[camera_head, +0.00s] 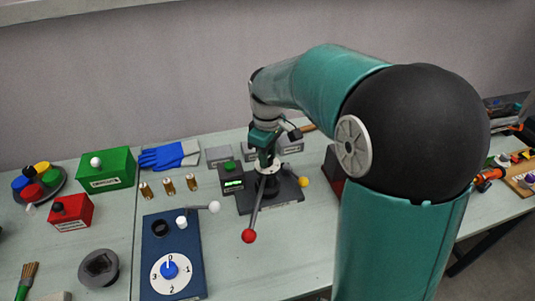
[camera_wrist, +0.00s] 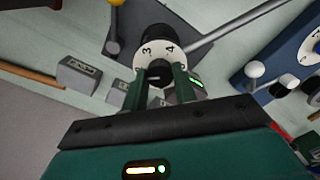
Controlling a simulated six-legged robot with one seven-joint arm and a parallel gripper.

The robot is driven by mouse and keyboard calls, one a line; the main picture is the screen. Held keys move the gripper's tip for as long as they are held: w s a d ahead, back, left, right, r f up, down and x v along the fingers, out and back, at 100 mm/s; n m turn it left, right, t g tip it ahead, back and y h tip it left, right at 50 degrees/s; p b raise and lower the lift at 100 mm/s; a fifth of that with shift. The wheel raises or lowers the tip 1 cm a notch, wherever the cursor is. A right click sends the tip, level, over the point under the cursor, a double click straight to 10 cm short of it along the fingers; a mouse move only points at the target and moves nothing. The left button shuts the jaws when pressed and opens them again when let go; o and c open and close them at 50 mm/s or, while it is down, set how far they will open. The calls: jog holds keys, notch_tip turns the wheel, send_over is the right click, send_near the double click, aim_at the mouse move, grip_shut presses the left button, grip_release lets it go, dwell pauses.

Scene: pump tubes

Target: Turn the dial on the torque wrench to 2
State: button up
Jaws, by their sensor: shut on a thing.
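The torque wrench stands on a dark plate (camera_head: 288,193) at mid-table in the head view, with a long grey lever ending in a red ball (camera_head: 248,236). In the wrist view its white numbered dial (camera_wrist: 149,48) shows a 3 and a 4 near the top; other marks are hard to read. A black knob (camera_wrist: 158,72) sits at the dial's centre. My gripper (camera_head: 266,160) comes down onto the wrench from above. In the wrist view its two green fingers are shut on the black knob, one on each side. The knob's lower part is partly hidden between them.
A blue box (camera_head: 190,258) with a white 0-to-3 dial and a white-ball lever stands front left of the wrench. A small dark box with a green button (camera_head: 230,168) is close beside it. Grey blocks (camera_head: 219,156) lie behind. Brass pieces (camera_head: 168,186) stand further left.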

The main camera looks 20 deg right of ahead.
jog(key=shift+r, duration=0.1)
jog(key=o, duration=1)
notch_tip(320, 180, up, 14)
jog(key=shift+f, duration=0.15)
jog(key=shift+s, duration=0.1)
jog(key=s+f+m+t, duration=0.1)
jog(key=s+m+t, duration=0.1)
jog(key=s, duration=0.5)
jog(key=s+f+m+t, duration=0.1)
jog(key=s+f+m, duration=0.1)
jog(key=s+m, duration=0.2)
jog(key=s+f+m+t, duration=0.1)
jog(key=s+m+t, duration=0.1)
jog(key=s, duration=0.8)
jog(key=shift+f+m+t, duration=0.3)
jog(key=shift+f+m, duration=0.05)
jog(key=shift+m, duration=0.15)
